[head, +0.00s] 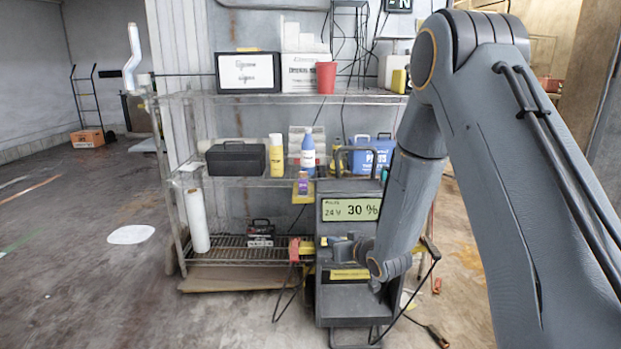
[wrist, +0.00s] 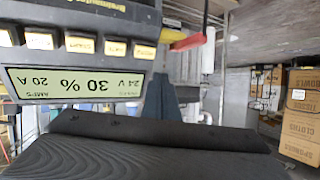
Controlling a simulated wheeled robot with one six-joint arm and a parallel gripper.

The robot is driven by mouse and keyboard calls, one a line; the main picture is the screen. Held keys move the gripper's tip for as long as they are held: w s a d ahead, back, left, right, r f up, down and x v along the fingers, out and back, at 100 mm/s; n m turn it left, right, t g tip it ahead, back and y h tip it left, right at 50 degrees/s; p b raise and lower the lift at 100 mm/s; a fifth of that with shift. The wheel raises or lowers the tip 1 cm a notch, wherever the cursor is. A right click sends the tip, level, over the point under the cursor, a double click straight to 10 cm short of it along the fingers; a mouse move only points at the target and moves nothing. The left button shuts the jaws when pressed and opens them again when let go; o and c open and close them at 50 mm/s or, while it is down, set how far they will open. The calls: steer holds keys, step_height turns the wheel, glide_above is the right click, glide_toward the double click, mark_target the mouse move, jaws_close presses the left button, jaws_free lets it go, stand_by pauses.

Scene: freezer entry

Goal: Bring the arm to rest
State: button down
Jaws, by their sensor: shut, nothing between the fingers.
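My arm (head: 410,190) reaches in from the right of the head view and bends down in front of the grey battery charger (head: 345,290). My gripper (head: 338,249) is at its lower end, pointing left just below the charger's display. It is shut and empty. The charger's display (head: 350,210) reads 24 V and 30 %. I cannot tell whether the gripper touches the charger.
A red clamp (head: 293,250) hangs at the charger's left side, with cables beside it. A wire shelf (head: 240,182) behind holds a black toolbox (head: 236,159), bottles and boxes. The floor (head: 90,225) at left is mostly open. Cardboard boxes (wrist: 302,128) show in the wrist view.

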steer(key=s+a+r+n+g+h, duration=0.1)
steer(key=s+a+r+g, duration=0.2)
steer(key=s, duration=0.6)
steer(key=s+a+r+g+h, duration=0.1)
steer(key=s+a+g+h, duration=0.15)
steer(key=s+a, duration=0.55)
steer(key=s+d+r+n+g+h, duration=0.2)
steer(key=s+g, duration=0.5)
steer(key=s, duration=2.1)
steer(key=d+r+m+p, duration=0.3)
steer(key=d+r+p, duration=0.7)
steer(key=r+p, duration=0.3)
steer(key=d+r+m+p, duration=0.3)
steer(key=d+r+p, duration=0.7)
steer(key=r+p, duration=0.2)
steer(key=shift+r+m+p, duration=0.3)
steer(key=shift+r+p, duration=0.05)
steer(key=shift+p, duration=0.5)
